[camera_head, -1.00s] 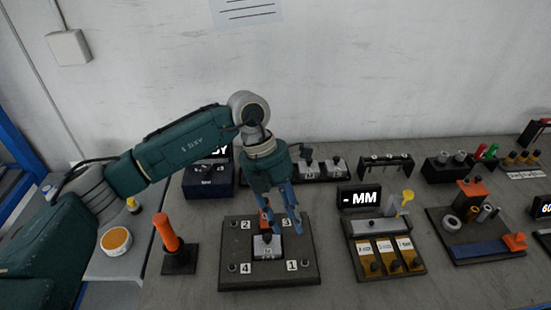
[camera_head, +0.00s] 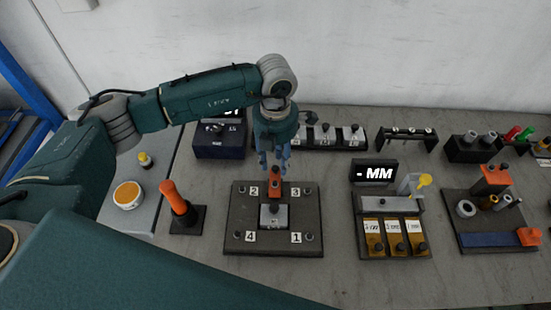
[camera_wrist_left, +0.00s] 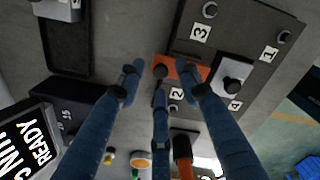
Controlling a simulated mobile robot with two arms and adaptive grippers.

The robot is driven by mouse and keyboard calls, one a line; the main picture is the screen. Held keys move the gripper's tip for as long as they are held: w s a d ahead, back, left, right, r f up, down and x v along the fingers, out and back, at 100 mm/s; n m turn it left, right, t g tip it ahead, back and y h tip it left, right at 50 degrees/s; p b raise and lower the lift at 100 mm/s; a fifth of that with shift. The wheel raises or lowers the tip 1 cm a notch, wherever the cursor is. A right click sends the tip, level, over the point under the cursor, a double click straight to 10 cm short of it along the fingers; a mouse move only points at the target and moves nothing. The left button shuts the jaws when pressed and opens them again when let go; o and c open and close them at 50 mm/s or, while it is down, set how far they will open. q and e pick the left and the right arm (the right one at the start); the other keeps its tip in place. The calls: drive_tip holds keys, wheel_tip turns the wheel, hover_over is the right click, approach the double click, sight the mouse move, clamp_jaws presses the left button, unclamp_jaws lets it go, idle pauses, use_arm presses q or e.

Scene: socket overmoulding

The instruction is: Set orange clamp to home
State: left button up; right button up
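An orange clamp (camera_head: 275,184) with a dark knob stands at the back of a dark plate (camera_head: 240,236), between the labels 2 and 3. A grey block (camera_head: 274,216) with a black knob sits in the plate's middle, just in front of the clamp. My left gripper (camera_head: 273,164) points down at the clamp's top, its blue fingers spread. In the left wrist view the orange clamp (camera_wrist_left: 196,70) lies at the fingertips, partly hidden by one finger, and its dark knob shows between them. I cannot tell whether they touch. My right gripper is not in view.
An orange-handled tool (camera_head: 174,198) stands upright left of the plate. A gauge with an MM display (camera_head: 374,172) and yellow blocks stands to the right. Another fixture with orange parts (camera_head: 491,180) is farther right. A dark blue box (camera_head: 220,142) stands behind left.

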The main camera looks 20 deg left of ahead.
use_arm(q)
drive_tip(key=shift+f, duration=0.7)
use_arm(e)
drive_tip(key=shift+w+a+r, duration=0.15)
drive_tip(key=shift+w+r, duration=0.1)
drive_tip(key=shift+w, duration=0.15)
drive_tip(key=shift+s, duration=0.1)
